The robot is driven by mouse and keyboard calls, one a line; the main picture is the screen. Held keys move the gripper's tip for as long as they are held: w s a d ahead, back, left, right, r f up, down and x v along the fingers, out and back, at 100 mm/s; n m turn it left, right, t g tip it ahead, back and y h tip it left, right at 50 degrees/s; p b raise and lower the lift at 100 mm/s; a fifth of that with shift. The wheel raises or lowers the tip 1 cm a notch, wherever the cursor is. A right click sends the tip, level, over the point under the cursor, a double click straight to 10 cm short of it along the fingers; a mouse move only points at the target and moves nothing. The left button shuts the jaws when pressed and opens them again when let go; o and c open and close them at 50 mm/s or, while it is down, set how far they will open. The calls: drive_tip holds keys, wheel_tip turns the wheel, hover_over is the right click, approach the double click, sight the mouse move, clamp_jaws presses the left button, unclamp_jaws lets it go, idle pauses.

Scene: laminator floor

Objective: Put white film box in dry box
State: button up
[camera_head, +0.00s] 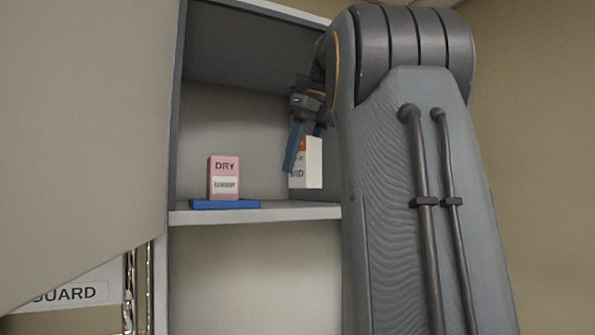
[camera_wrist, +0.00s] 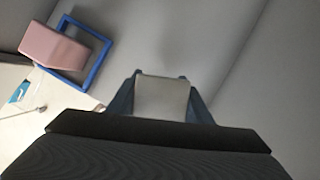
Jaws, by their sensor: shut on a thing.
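The white film box (camera_head: 313,163) has an orange patch near its top and dark letters, partly hidden, on its side. My gripper (camera_head: 303,150) is shut on it, with blue fingers on either side. The box hangs upright inside an open grey cabinet, the likely dry box (camera_head: 250,213), and seems a little above its shelf. In the wrist view the white box (camera_wrist: 162,98) shows as a pale face between the fingers of my gripper (camera_wrist: 160,78). My arm hides the cabinet's right side.
A pink box (camera_head: 223,178) marked DRY stands left of the white box at a blue frame (camera_head: 225,204) on the shelf. Both show at upper left in the wrist view. The shelf between the frame and the white box looks clear. A pale panel (camera_head: 80,120) fills the left.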

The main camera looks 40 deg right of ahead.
sight(297, 175)
drive_tip(key=shift+p+x, duration=0.35)
drive_tip(key=shift+x, duration=1.5)
drive_tip(key=shift+s+f, duration=0.15)
drive_tip(key=o, duration=1.3)
